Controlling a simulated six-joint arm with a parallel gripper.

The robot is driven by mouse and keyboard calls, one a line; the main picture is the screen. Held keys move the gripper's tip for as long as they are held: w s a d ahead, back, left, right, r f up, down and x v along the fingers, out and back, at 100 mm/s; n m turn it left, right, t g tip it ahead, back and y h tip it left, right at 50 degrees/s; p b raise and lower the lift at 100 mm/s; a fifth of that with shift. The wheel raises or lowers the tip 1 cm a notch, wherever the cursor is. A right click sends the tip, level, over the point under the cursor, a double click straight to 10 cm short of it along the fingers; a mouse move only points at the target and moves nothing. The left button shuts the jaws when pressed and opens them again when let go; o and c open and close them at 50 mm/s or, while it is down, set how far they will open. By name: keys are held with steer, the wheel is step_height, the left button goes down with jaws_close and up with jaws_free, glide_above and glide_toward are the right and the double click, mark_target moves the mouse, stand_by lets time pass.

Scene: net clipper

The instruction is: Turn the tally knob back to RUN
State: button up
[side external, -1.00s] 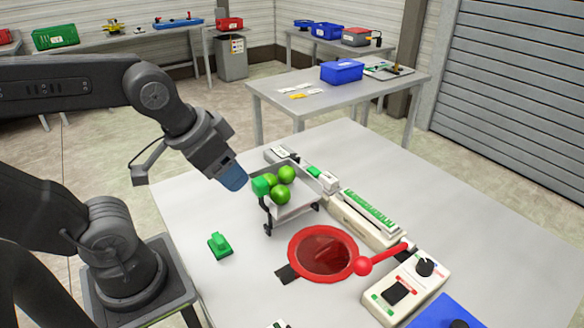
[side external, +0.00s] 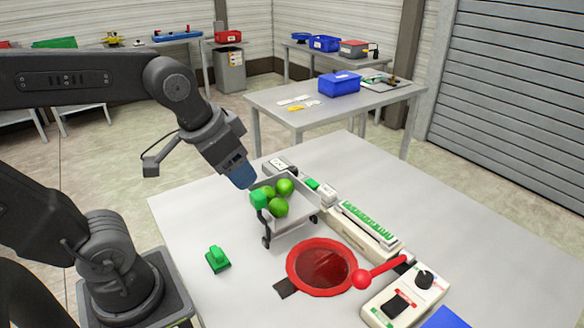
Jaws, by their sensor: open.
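A black round knob (side external: 425,279) sits on a beige control box (side external: 404,299) at the right front of the table. The box has green and red labels and a dark square panel; the label text is too small to read. My gripper (side external: 242,178), with blue fingertips, is open and points down and to the right. No grip on anything shows.
Several green balls (side external: 278,207) lie in the tray. A red-rimmed disc (side external: 321,267) lies before the box, and a red ball-ended lever (side external: 362,279) reaches toward it. A green piece (side external: 217,259) stands at left. A long beige unit (side external: 363,231) lies behind.

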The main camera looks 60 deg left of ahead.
steer(key=w+a+r+m+g, duration=0.15)
steer(key=w+a, duration=0.35)
steer(key=w, duration=0.5)
steer(key=m+g, duration=0.3)
steer(key=g, duration=0.1)
glide_above(292, 169)
step_height(292, 169, down, 10)
step_height(292, 169, down, 13)
steer(key=shift+w+r, duration=0.1)
steer(key=shift+r, duration=0.05)
steer(key=c, duration=0.9)
